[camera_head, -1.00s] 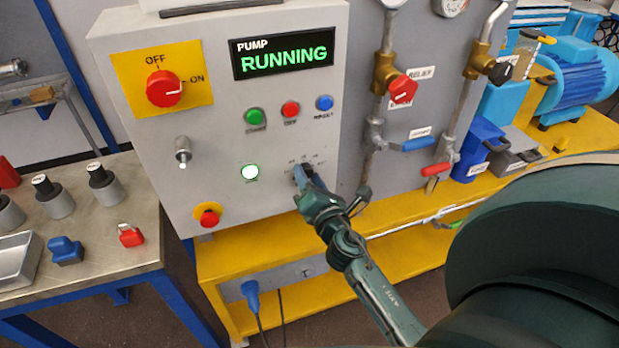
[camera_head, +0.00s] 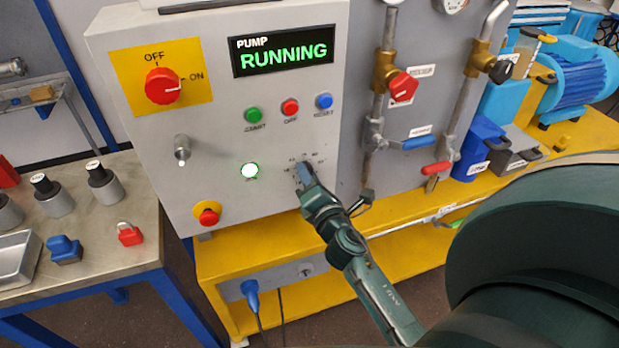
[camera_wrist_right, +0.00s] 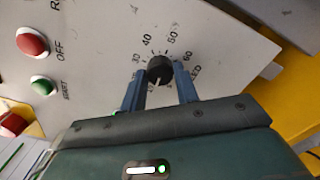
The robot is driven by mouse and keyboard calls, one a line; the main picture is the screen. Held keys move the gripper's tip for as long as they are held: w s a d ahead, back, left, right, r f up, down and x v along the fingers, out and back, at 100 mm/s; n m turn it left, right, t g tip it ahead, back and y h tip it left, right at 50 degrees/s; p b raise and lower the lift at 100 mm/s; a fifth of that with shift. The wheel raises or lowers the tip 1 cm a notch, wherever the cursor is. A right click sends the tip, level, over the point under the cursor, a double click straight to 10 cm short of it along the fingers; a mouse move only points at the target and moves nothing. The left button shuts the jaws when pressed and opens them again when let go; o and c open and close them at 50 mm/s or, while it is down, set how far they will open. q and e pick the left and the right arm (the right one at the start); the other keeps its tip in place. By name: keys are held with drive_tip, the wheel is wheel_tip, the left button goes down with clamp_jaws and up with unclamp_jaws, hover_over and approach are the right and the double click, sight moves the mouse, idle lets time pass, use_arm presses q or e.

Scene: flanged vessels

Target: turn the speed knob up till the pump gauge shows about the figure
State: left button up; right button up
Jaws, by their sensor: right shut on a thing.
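The black speed knob (camera_wrist_right: 159,68) sits on the grey pump panel (camera_head: 225,130), inside a printed scale with 30, 40, 50 and 60 legible in the right wrist view. Its white mark points down in that view, towards my gripper. My right gripper (camera_wrist_right: 159,88) has a blue finger on each side of the knob and is shut on it; in the head view the gripper (camera_head: 305,178) covers the knob. The pump display (camera_head: 283,52) reads RUNNING in green. Two gauges, one of them here (camera_head: 451,4), are cut off by the top edge and cannot be read. My left gripper is not in view.
Start (camera_head: 252,115), off (camera_head: 290,107) and reset (camera_head: 324,101) buttons are above the knob. A red stop button (camera_head: 208,213) is lower left. Valves and pipes (camera_head: 404,85) stand to the right.

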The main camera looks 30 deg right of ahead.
drive_tip(key=shift+r+m, duration=0.1)
drive_tip(key=shift+m, duration=3.7)
drive_tip(key=o, duration=1)
drive_tip(key=shift+c, duration=0.2)
